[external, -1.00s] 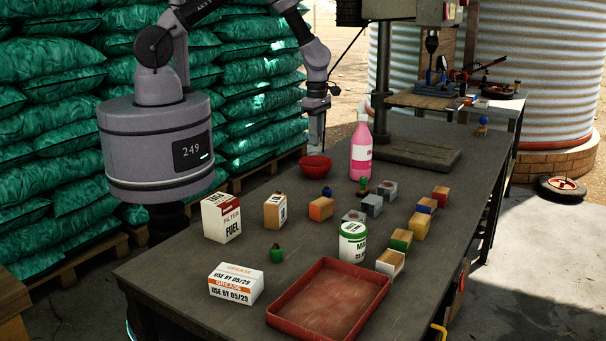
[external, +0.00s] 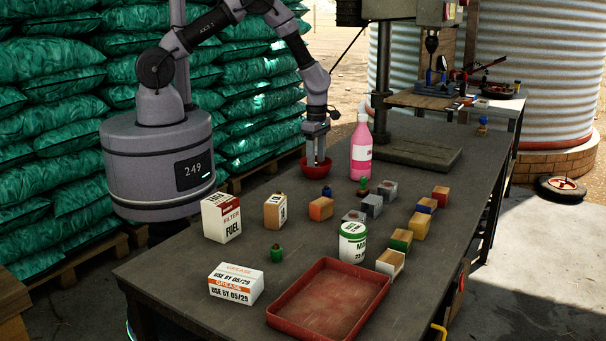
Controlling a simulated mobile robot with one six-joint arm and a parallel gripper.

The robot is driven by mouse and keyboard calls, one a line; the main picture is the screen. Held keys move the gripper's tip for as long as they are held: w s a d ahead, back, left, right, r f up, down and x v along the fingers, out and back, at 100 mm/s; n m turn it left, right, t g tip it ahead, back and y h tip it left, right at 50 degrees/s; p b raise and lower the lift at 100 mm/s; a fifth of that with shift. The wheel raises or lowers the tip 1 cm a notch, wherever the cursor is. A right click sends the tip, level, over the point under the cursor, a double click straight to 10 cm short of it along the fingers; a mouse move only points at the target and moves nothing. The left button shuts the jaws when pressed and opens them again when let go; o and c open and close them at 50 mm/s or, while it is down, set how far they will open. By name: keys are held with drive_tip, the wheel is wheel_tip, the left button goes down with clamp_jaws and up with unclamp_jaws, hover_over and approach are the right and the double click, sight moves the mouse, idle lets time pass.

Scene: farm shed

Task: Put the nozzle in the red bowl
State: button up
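The red bowl (external: 317,170) stands on the dark table near its back left edge. My gripper (external: 317,160) points down over the bowl, its fingertips at or just inside the rim. A small gap seems to show between the fingers, but I cannot tell whether they hold anything. Small nozzle-like pieces stand on the table: a green one (external: 277,254) at the front, a blue one (external: 326,191) in front of the bowl and a green one with a red top (external: 363,187). I cannot tell which is the nozzle, and the bowl's inside is mostly hidden.
A pink bottle (external: 361,150) stands right of the bowl. Several small blocks (external: 321,208), a white-and-green can (external: 353,243), a fuel filter box (external: 221,217) and a grease box (external: 236,284) stand in front. A red tray (external: 330,305) lies at the front. A drill-press base (external: 410,153) is behind.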

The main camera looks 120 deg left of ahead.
idle(0.5)
wheel_tip(320, 180, up, 7)
drive_tip(key=p, duration=0.6)
drive_tip(key=shift+r, duration=0.15)
drive_tip(key=w+d+r+m+t+y+b, duration=0.1)
drive_tip(key=w+d+r+m, duration=0.1)
drive_tip(key=d+r+m, duration=0.7)
drive_tip(key=w+d+r+m+t+y+b, duration=0.1)
drive_tip(key=w+d+r+m+b, duration=0.1)
drive_tip(key=d+r+m, duration=0.8)
drive_tip(key=s+d+r+m+t+b, duration=0.1)
drive_tip(key=s+d+r+m, duration=0.4)
drive_tip(key=m, duration=0.5)
drive_tip(key=s+d+r+m+t, duration=0.2)
drive_tip(key=s+d+r+m, duration=0.2)
drive_tip(key=s+d+m, duration=0.3)
drive_tip(key=s+m, duration=0.2)
drive_tip(key=m, duration=0.2)
drive_tip(key=shift+r+t+b, duration=0.4)
